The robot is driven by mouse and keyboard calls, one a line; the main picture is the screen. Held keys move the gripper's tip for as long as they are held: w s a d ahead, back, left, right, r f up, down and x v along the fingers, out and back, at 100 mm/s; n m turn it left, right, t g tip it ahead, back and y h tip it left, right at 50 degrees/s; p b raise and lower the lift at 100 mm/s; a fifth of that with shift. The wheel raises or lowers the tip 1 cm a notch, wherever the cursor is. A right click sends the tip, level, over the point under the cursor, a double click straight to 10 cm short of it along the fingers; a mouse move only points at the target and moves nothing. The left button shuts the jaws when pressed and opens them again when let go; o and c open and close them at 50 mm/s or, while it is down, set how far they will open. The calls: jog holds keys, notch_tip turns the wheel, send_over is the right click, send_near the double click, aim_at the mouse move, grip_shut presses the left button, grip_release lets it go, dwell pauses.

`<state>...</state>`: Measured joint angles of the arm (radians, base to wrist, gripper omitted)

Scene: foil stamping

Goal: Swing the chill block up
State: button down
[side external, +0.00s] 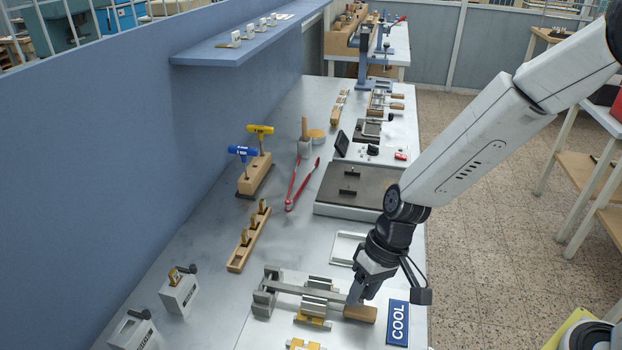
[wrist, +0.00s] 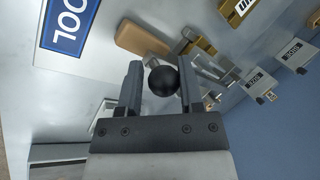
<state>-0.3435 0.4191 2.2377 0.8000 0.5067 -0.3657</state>
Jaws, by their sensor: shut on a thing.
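The chill block (side external: 318,306) looks to be the steel block near the bottom of the side view. A steel bar (side external: 300,291) runs over it from an upright bracket (side external: 264,303) on the left towards my gripper (side external: 357,297). The bar lies about level. In the wrist view my gripper (wrist: 160,75) is shut on a round black knob (wrist: 164,81), which sits between the two fingers. My fingers hide the knob in the side view.
A blue COOL sign (side external: 398,323) lies right of the handle. A brass-coloured piece (side external: 312,322) sits below the chill block. A wooden rack (side external: 249,237) and a dark plate (side external: 358,186) stand farther back. The blue wall and shelf (side external: 245,48) bound the left side.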

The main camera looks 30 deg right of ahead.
aim_at(328, 296)
jog(key=shift+w+a+r+g+h, duration=0.2)
jog(key=shift+a+r+g+h, duration=0.15)
jog(key=shift+r, duration=0.45)
jog(key=shift+w+a+r+g+h, duration=0.2)
jog(key=shift+r+g+h, duration=0.15)
jog(key=shift+r, duration=0.5)
jog(key=shift+w+a+r+g+h, duration=0.2)
jog(key=shift+a+r+g+h, duration=0.15)
jog(key=shift+r, duration=0.45)
jog(key=shift+w+a+r+m+g+h, duration=0.1)
jog(key=shift+w+a+r+g+h, duration=0.15)
jog(key=shift+r, duration=0.15)
jog(key=shift+w+a+r+m+g+h, duration=0.15)
jog(key=shift+r+g+h, duration=0.1)
jog(key=shift+r, duration=0.2)
jog(key=shift+w+a+r+m+g+h, duration=0.15)
jog(key=shift+w+r+g, duration=0.1)
jog(key=shift+r, duration=0.15)
jog(key=w+a+r+g+h, duration=0.1)
jog(key=w+a+r, duration=0.5)
jog(key=w+a, duration=0.4)
jog(key=shift+w+a+r+g+h, duration=0.2)
jog(key=shift+w+a+g+h, duration=0.15)
jog(key=shift+a, duration=0.25)
jog(key=shift+w, duration=0.1)
jog(key=shift+c, duration=1.6)
grip_release()
jog(key=shift+w+r, duration=0.1)
jog(key=shift+r, duration=0.05)
